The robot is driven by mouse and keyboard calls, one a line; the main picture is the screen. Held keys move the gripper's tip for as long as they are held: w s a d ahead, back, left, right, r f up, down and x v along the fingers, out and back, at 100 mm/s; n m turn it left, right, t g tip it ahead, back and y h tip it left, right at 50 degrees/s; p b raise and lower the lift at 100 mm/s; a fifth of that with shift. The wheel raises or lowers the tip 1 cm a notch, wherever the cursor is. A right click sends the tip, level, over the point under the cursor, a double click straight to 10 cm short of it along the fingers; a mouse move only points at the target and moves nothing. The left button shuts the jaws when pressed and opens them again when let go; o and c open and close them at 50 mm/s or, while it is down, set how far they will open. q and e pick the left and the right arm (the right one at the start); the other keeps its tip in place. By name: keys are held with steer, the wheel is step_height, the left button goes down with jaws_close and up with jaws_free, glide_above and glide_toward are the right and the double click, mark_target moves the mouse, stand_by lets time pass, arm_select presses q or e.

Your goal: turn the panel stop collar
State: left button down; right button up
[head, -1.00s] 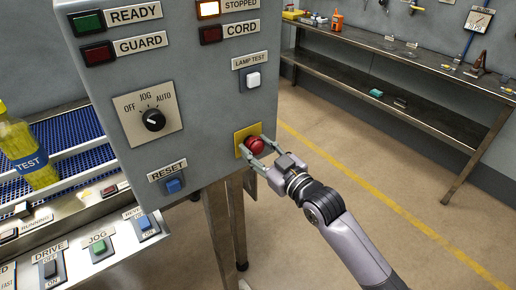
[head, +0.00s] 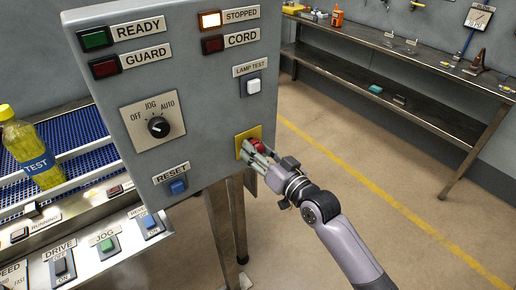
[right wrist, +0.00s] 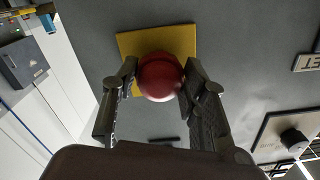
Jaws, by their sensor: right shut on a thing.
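The round red stop knob (head: 259,145) sits on a yellow square plate (head: 241,140) at the lower right of the grey panel. My right gripper (head: 257,150) is at the knob, with its fingers partly covering it in the head view. In the right wrist view the red knob (right wrist: 160,76) is between the two fingers of my right gripper (right wrist: 159,82), which are shut on its sides. The yellow plate (right wrist: 128,43) shows behind it. Any separate collar behind the knob is hidden. My left gripper is not in view.
The panel (head: 210,110) also carries a selector dial (head: 158,127), a blue reset button (head: 178,187) and a white lamp test button (head: 254,87). The STOPPED lamp (head: 210,20) is lit. A yellow bottle (head: 32,150) stands at left. The floor right of the panel is clear.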

stand_by(0.3)
steer(key=o, duration=1.2)
steer(key=v, duration=1.2)
